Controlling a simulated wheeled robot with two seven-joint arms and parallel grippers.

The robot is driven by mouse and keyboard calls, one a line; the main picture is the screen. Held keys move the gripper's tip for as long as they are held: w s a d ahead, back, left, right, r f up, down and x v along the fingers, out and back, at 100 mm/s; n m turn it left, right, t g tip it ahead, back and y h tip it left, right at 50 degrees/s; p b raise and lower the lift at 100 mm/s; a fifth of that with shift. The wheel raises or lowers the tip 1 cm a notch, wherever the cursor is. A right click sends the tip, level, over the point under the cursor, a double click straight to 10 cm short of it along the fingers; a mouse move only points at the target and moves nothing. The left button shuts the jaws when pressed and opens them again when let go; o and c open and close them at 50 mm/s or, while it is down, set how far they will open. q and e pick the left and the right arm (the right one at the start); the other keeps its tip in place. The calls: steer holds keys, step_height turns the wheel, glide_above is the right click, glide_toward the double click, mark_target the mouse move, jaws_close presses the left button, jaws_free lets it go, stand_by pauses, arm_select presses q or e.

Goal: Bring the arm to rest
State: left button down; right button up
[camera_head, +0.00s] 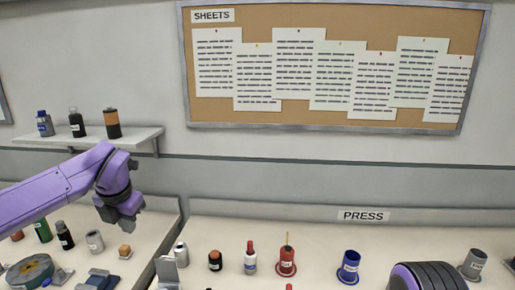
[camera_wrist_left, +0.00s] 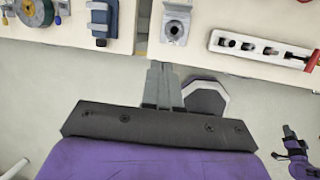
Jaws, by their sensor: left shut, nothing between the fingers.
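My left gripper (camera_head: 124,220) hangs at the end of my purple arm, at the left in the head view, above the left bench. Its fingers are shut with nothing between them. In the left wrist view the closed grey fingers (camera_wrist_left: 162,84) point toward the bench edge and touch nothing. A small purple and dark part of my other arm shows at the right edge of the left wrist view. Its fingers are too small to read.
Bottles stand on a wall shelf (camera_head: 90,136). The press bench (camera_head: 330,235) holds a red cup (camera_head: 287,264) and a blue cup (camera_head: 348,268).

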arm_select(q)
steer(key=s+d+f+m+t+y+b, duration=0.1)
steer(key=d+f+m, duration=0.25)
steer(key=f, duration=0.45)
steer(key=d+f+m+t+y+b, duration=0.15)
steer(key=f+m, duration=0.25)
steer(key=f, duration=0.4)
steer(key=s+d+f+m+t+y+b, duration=0.1)
steer(key=d+f+m+t, duration=0.2)
steer(key=f, duration=0.5)
steer(key=s+d+f+m+h+b, duration=0.2)
steer(key=s+f+m, duration=0.55)
steer(key=f, duration=0.45)
steer(key=s+a+f+m+g+b, duration=0.1)
steer(key=s+a+f+m, duration=0.2)
steer(key=s+f, duration=0.2)
steer(key=s+a+f+m+g+b, duration=0.2)
steer(key=s+f, duration=0.3)
steer(key=s, duration=0.7)
steer(key=s+a+f+m+g+b, duration=0.2)
steer(key=s+a+f+m, duration=0.1)
steer(key=s, duration=0.6)
step_height(320, 180, down, 3)
steer(key=shift+a+r+m, duration=0.1)
steer(key=shift+a+m, duration=0.25)
steer(key=shift+m, duration=0.35)
